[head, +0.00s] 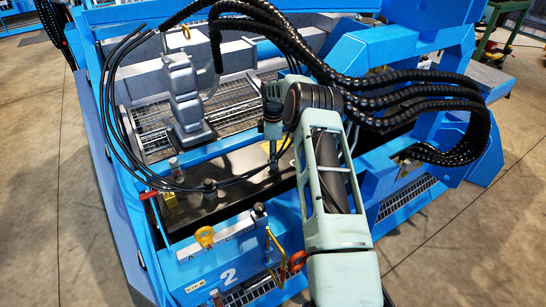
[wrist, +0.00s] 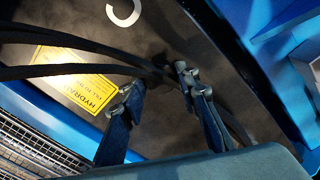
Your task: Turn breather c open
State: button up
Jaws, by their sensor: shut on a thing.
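My gripper (wrist: 158,80) points down at the dark top of the tank in the wrist view. Its two blue fingers stand apart, shut on a small dark fitting (wrist: 158,63) that is mostly in shadow. No letter shows on it, so I cannot tell for sure that it is breather c or how far it is turned. In the head view my gripper (head: 272,168) reaches down to the tank top, and its fingertips are hard to make out. Two dark knobs, one at the left (head: 174,166) and one nearer the middle (head: 210,188), stand apart from it.
Black hoses (wrist: 75,45) run across to the fingers, beside a yellow label (wrist: 75,80). A grey machine part (head: 184,95) stands behind left.

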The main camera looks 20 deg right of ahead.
jog(key=n, duration=0.4)
jog(key=shift+n, duration=0.3)
jog(key=n, duration=0.4)
jog(key=shift+n, duration=0.4)
jog(key=o, duration=1.2)
jog(key=shift+c, duration=0.2)
notch_tip(320, 180, up, 12)
